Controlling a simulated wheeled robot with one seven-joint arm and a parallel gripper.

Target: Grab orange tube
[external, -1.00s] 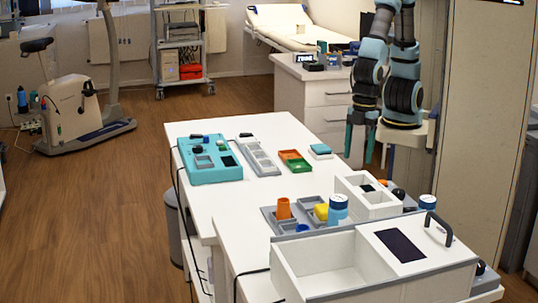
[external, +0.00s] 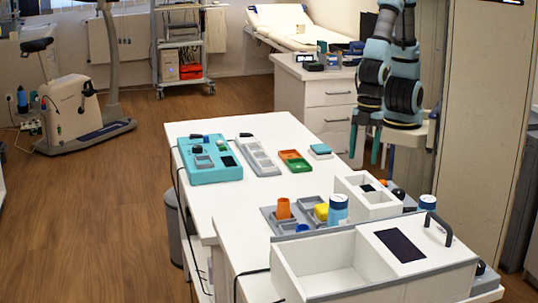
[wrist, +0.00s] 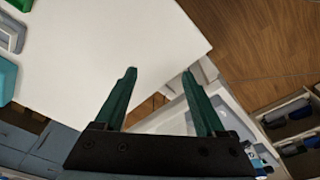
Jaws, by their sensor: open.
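The orange tube (external: 283,208) stands upright in a grey holder tray (external: 268,213) on the white table, left of a yellow block (external: 321,211) and a blue-and-white cylinder (external: 338,208). My gripper (external: 364,153) hangs fingers down beyond the table's right side, well away from the tube. In the wrist view my gripper (wrist: 159,73) shows two green fingers spread apart with nothing between them. The orange tube does not show in the wrist view.
A white open box (external: 290,262) with a dark panel fills the near table end. A white divided box (external: 366,209) stands right of the tray. A teal device (external: 215,174) and an orange-green tray (external: 294,155) sit farther back. Bare tabletop (external: 262,205) lies between.

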